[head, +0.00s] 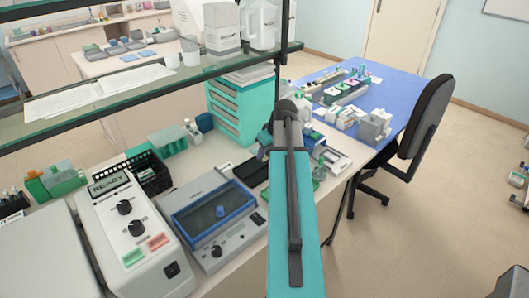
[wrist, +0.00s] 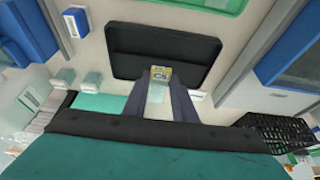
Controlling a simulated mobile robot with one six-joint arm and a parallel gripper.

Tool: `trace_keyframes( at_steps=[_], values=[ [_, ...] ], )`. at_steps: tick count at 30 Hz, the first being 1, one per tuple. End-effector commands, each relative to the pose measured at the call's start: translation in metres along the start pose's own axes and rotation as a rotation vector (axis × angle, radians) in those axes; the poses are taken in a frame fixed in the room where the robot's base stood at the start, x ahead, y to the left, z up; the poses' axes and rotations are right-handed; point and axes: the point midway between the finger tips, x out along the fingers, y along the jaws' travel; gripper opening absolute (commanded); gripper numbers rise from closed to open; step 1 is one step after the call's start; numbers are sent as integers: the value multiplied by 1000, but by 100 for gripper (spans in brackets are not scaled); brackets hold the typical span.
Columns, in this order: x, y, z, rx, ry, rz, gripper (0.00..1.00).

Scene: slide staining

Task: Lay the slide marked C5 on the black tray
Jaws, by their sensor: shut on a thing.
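The slide marked C5 (wrist: 160,74) is between the two fingers of my gripper (wrist: 160,98) in the wrist view. Its yellow-edged label points away from my palm, and its clear part lies between the fingers. My gripper is shut on it. The black tray (wrist: 122,40) lies just beyond the fingertips, and the label end overlaps the tray's near edge in the picture. I cannot tell how high the slide is above it.
A blue-lidded device (head: 210,208) stands beside the tray on the bench. A black basket (head: 150,172) and a grey device reading READY (head: 130,225) are further left. A teal drawer cabinet (head: 236,108) stands behind the tray. A glass shelf (head: 130,92) crosses above the bench.

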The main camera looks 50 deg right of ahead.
Motion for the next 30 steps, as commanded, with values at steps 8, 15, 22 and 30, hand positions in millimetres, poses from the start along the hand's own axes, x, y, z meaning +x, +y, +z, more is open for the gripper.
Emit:
trace_keyframes(
  at_steps=[8,15,22,30],
  values=[
    [15,0,6,0,0,0,2],
    [26,0,11,0,0,0,2],
    [37,1,16,1,0,0,2],
    [46,1,19,1,0,0,2]
  ],
)
